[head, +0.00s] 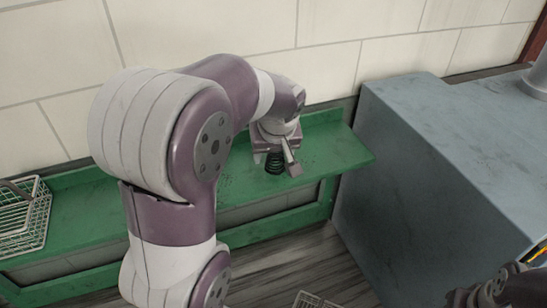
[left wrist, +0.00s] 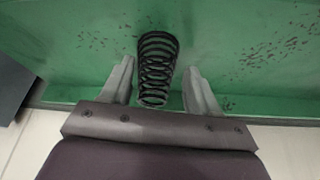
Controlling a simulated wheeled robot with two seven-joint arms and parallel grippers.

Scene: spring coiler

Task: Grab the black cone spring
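The black cone spring (head: 274,163) is on the green shelf, partly hidden by my left gripper (head: 285,165) in the head view. In the left wrist view the spring (left wrist: 157,68) shows its dark coils, wide at one end and narrower at the other. My left gripper (left wrist: 160,88) is open, with one finger on each side of the spring's narrower end. There are visible gaps between the spring and both fingers. My right arm shows only in part at the lower right of the head view, and its fingers cannot be made out.
A white wire basket (head: 24,222) stands at the left on the green shelf (head: 90,207). A large grey-blue cabinet (head: 430,170) stands close to the shelf's right end. A tiled wall (head: 250,30) is behind. Another wire basket (head: 314,300) shows at the bottom edge.

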